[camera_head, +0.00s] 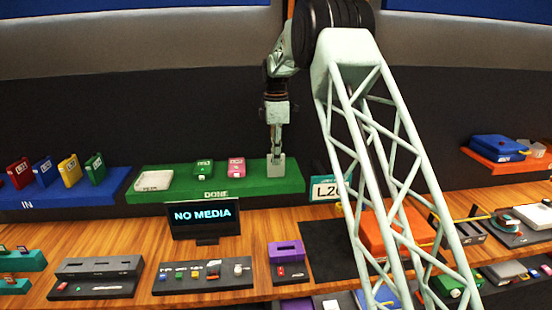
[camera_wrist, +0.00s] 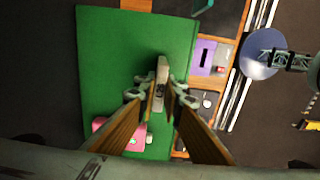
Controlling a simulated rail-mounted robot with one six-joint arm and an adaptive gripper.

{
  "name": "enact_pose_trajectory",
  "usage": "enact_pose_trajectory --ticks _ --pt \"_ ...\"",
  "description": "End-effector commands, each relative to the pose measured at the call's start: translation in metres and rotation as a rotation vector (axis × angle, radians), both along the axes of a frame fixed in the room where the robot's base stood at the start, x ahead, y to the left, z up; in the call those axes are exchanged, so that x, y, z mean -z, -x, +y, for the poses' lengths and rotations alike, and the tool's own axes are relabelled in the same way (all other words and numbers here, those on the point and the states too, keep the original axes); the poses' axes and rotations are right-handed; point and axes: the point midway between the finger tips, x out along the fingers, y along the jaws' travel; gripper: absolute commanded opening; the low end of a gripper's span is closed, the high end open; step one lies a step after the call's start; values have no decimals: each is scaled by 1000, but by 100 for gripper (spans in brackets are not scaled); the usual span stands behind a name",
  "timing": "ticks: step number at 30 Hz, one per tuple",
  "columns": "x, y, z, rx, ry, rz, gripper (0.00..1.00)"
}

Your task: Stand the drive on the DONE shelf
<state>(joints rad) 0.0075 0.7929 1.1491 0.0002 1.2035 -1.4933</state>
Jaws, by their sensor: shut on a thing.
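The drive (camera_head: 276,167) is a small pale grey-white block, held upright over the right end of the green DONE shelf (camera_head: 190,184). My gripper (camera_head: 277,153) points down and is shut on its upper part. In the wrist view the drive (camera_wrist: 161,72) shows edge-on between the two fingers (camera_wrist: 162,97), with the green shelf (camera_wrist: 115,60) below. Its lower end looks at or very near the shelf top; I cannot tell whether it touches.
A white tray-like item (camera_head: 154,180), a green drive (camera_head: 203,170) and a pink drive (camera_head: 236,168) are on the shelf, left of my gripper. The blue IN shelf (camera_head: 70,198) holds several coloured drives. A NO MEDIA screen (camera_head: 205,216) stands in front.

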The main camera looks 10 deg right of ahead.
Motion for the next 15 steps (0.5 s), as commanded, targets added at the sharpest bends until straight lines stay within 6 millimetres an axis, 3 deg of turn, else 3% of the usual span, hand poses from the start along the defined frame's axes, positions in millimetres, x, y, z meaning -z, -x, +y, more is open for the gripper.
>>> enact_pose_trajectory --ticks 11,12,15 --pt "3 0 0 0 0 0 0" --pt "3 0 0 0 0 0 12" --pt "3 0 0 0 0 0 21"
